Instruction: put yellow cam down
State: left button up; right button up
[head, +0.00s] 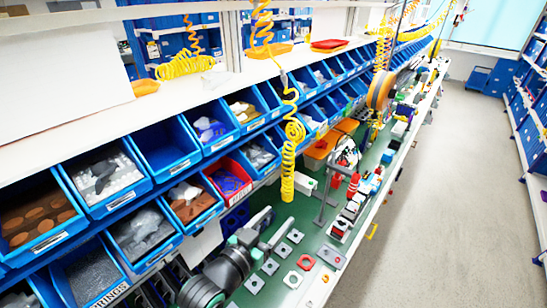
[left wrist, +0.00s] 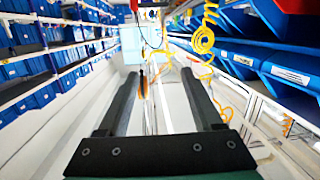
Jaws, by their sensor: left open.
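My left gripper (head: 281,214) is over the green bench top (head: 310,238), its fingers pointing away along the bench. In the left wrist view the two dark fingers (left wrist: 158,73) stand wide apart with nothing between them. A small orange-yellow spot (head: 325,278) shows to the right of the gripper, near the bench's front edge; it is too small to tell whether it is the yellow cam. No yellow cam can be made out for certain. My right gripper is not in view.
Several grey square parts (head: 270,266) and a red part (head: 306,262) lie beside the gripper. Blue bins (head: 160,143) line the shelf at left. A yellow coiled hose (head: 289,160) hangs just beyond the gripper. The aisle floor (head: 440,200) at right is clear.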

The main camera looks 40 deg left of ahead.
pick_arm(q)
jog(key=d+r+m+t+h, duration=0.1)
jog(key=d+r+t, duration=0.15)
jog(key=r, duration=0.85)
jog(key=d+r+t, duration=0.2)
jog(key=r+t, duration=0.1)
jog(key=r, duration=0.7)
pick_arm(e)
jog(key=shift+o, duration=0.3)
pick_arm(q)
jog(key=s+d+r+t+h, duration=0.1)
jog(key=s+r+t, duration=0.1)
jog(key=r, duration=0.4)
jog(key=s+d+r+m+t+h, duration=0.1)
jog(key=s+d+r, duration=0.1)
jog(key=s+r, duration=0.2)
jog(key=s+d+r+m+t+h, duration=0.1)
jog(key=s+r, duration=0.3)
jog(key=r, duration=0.5)
jog(key=shift+d+r+t+h, duration=0.3)
jog(key=shift+d+r+t, duration=0.1)
jog(key=shift+d+t, duration=0.35)
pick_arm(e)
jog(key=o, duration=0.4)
pick_arm(q)
jog(key=shift+a, duration=0.1)
